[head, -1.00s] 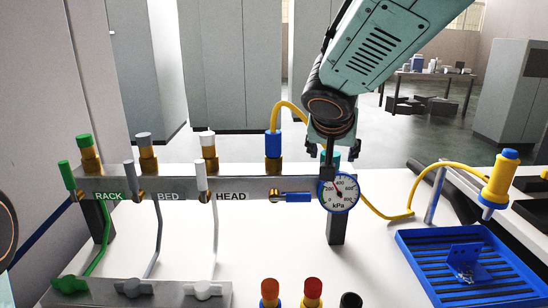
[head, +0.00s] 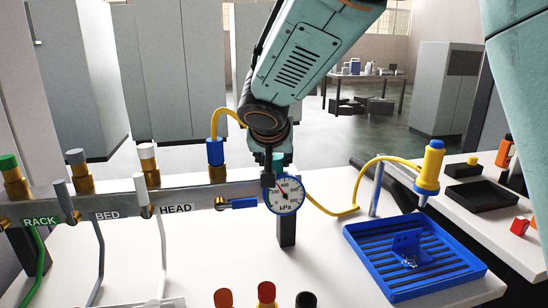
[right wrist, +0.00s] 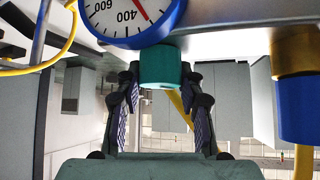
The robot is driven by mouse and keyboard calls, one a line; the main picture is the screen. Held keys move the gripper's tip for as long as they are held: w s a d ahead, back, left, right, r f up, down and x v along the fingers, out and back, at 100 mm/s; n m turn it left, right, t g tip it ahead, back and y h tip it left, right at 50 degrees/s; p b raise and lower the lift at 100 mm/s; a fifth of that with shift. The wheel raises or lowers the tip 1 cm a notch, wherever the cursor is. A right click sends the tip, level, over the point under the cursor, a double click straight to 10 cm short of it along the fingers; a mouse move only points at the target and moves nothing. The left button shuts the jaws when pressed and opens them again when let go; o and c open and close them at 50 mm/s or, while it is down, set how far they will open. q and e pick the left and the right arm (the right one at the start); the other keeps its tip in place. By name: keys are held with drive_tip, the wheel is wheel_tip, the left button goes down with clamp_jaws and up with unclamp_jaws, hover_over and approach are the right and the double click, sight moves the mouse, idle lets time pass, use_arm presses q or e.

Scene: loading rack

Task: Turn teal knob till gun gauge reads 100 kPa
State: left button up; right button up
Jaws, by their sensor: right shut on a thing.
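The teal knob (head: 278,160) sits on top of the rail, behind the round gauge, mostly hidden by my arm in the head view. The right wrist view shows the knob (right wrist: 160,67) between the dark fingers of my right gripper (right wrist: 161,76), which is shut on it. The blue-rimmed kPa gauge (head: 287,195) faces the head camera. Its red needle points up and left, between 200 and 400. The right wrist view shows part of the gauge (right wrist: 130,14) upside down, its needle short of 400. My left gripper is not in view.
The rail (head: 185,192) carries RACK, BED and HEAD valves left of the gauge. A blue tray (head: 360,236) and a yellow gun (head: 430,172) on a yellow hose stand to the right. White tabletop lies bare around the gauge post.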

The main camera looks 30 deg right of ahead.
drive_tip(key=shift+c, duration=1.3)
